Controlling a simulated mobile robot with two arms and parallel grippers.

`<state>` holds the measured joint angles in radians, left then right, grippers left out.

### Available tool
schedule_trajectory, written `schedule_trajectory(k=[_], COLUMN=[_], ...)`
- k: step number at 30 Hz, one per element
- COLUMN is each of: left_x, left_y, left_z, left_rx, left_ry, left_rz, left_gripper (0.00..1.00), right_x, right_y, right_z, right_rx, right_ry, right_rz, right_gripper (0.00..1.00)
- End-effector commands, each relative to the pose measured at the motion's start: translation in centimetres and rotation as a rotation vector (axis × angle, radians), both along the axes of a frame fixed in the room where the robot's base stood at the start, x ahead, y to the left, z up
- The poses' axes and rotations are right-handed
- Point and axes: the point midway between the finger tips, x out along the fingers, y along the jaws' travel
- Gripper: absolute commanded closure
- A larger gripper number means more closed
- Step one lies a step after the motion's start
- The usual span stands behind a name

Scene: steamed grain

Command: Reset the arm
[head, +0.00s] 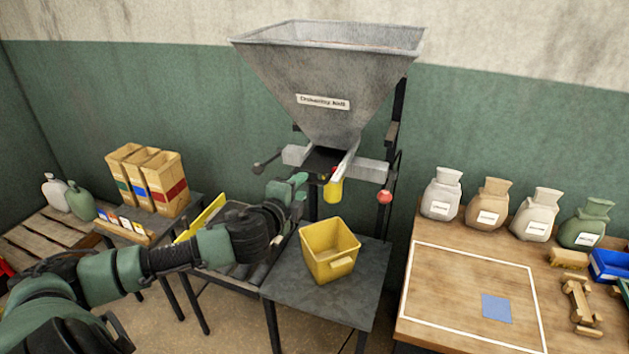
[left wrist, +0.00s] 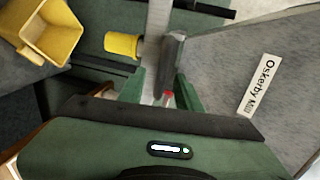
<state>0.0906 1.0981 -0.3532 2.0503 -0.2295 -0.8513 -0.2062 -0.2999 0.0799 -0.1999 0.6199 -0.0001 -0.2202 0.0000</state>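My left arm comes in from the left, and its green gripper (head: 299,187) is just below and left of the grey hopper's (head: 320,85) outlet. In the left wrist view the two green fingers (left wrist: 161,92) stand apart, with a grey metal part and a small red tip showing in the space between or beyond them. I cannot tell whether the fingers touch these. A yellow cylinder (head: 333,192) hangs under the outlet, right of the gripper; it also shows in the left wrist view (left wrist: 123,45). My right gripper is not in view.
A yellow bin (head: 331,252) stands on the dark table (head: 300,296) below the outlet. A red-knobbed lever (head: 385,197) is right of the outlet. Several sacks (head: 487,204) line the back of the wooden table (head: 445,310). Cartons (head: 150,183) stand at left.

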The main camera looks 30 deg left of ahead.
Motion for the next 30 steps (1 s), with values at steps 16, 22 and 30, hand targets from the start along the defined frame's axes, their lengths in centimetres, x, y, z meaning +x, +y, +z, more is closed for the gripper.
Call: schedule_trajectory(k=[16,22,30], left_x=[-7.4,-17.0,-25.9], left_y=[-7.4,-13.3,-18.0], left_z=[-10.9,-17.8,-20.8], left_rx=[-0.414,-0.764,-1.023], left_ry=[0.195,0.412,0.604], left_rz=[0.150,0.376,0.605], left_gripper=[0.66,0.66,0.66], right_x=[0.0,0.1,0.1], right_y=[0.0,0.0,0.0], right_z=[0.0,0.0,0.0], right_rx=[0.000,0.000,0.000], right_ry=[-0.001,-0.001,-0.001], right_rz=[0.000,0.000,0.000], right_gripper=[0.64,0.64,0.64])
